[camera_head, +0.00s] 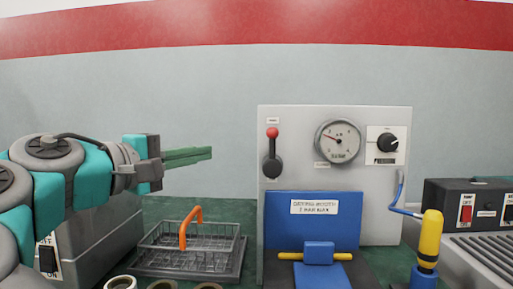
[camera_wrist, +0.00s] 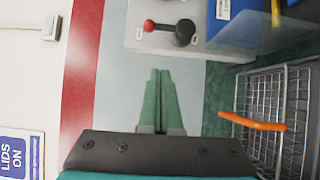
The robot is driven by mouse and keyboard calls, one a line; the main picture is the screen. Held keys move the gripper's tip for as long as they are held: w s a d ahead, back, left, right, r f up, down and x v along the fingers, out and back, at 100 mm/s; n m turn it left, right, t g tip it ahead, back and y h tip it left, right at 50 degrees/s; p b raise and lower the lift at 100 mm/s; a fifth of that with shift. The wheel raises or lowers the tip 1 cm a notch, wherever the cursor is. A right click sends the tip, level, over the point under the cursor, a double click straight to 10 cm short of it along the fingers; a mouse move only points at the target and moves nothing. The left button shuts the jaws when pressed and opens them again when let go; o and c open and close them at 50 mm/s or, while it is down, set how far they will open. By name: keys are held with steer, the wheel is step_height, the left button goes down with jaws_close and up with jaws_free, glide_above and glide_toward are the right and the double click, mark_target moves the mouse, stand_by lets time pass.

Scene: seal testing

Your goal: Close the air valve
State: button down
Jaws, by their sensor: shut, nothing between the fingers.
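The air valve is likely the lever with a red knob (camera_head: 272,133) and dark round hub (camera_head: 272,167) on the grey panel (camera_head: 385,215). In the head view the lever points straight up from its hub. In the wrist view the red knob (camera_wrist: 149,26) and hub (camera_wrist: 184,32) lie beyond my fingertips. My gripper (camera_head: 211,153) has green fingers, held together and empty. It is left of the panel, about level between knob and hub, and apart from the lever. The fingers also show in the wrist view (camera_wrist: 160,72).
A round gauge (camera_head: 338,142) and black knob (camera_head: 387,142) are on the panel. A blue plate (camera_head: 340,230) stands before it. A wire basket with an orange handle (camera_head: 190,228) sits below my gripper. A yellow-handled tool (camera_head: 430,235) stands right.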

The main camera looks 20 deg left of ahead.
glide_toward(272, 152)
steer(key=w+a+r, duration=0.1)
steer(key=w+a, duration=0.1)
steer(key=w, duration=0.4)
steer(key=shift+w+d+r+b, duration=0.1)
steer(key=shift+w+d+b, duration=0.2)
steer(key=shift+d, duration=0.4)
steer(key=shift+w+d+r+b, duration=0.1)
steer(key=shift+d+b, duration=0.3)
steer(key=shift+d, duration=0.3)
